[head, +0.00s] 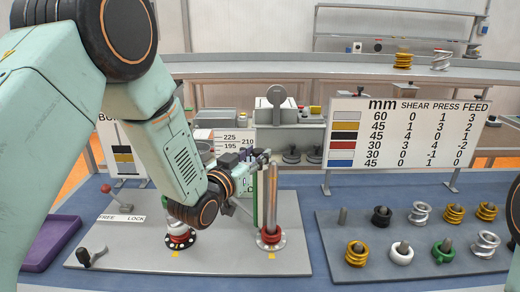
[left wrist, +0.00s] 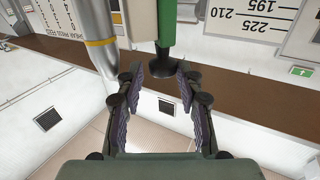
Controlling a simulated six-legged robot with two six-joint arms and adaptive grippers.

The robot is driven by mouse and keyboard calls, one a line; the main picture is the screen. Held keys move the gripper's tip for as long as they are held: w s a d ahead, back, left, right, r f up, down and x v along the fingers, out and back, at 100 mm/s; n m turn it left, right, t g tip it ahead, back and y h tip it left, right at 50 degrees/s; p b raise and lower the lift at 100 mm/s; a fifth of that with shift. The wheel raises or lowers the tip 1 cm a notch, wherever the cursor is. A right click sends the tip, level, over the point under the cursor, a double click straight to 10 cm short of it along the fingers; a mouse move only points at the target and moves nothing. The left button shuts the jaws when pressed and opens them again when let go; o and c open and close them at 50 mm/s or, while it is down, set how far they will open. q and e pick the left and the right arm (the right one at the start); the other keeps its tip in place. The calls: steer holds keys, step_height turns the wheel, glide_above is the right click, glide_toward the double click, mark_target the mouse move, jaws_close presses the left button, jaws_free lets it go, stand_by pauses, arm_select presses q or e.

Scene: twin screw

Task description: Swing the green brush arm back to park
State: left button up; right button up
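The green brush arm (left wrist: 168,28) shows in the left wrist view as a green bar with a black end. In the head view a thin green upright (head: 260,196) stands just left of the steel column (head: 271,205). My left gripper (head: 265,156) is beside the column's top. In the left wrist view its two fingers (left wrist: 167,76) are apart, with the black end at the gap between their tips. I cannot tell whether they touch it. The steel column also shows there, left of the fingers (left wrist: 95,35). My right gripper is out of view; only part of its arm shows at the right edge.
The column stands on a red-collared base on a grey plate (head: 130,258). A second red-collared base (head: 179,240) is to its left. A tray (head: 330,250) of coloured rings is at right. A red-knobbed FREE/LOCK lever (head: 106,188), purple tray (head: 50,243) and number board (head: 400,130) surround it.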

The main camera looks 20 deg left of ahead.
arm_select(q)
steer(key=shift+f+x, duration=0.2)
steer(key=shift+x, duration=0.9)
steer(key=shift+w+a, duration=0.3)
steer(key=shift+s+d+r, duration=0.15)
steer(key=shift+s+d, duration=0.05)
steer(key=shift+s, duration=0.05)
steer(key=shift+c, duration=0.2)
steer(key=shift+w, duration=0.25)
steer(key=c, duration=0.4)
steer(key=shift+s, duration=0.15)
jaws_close()
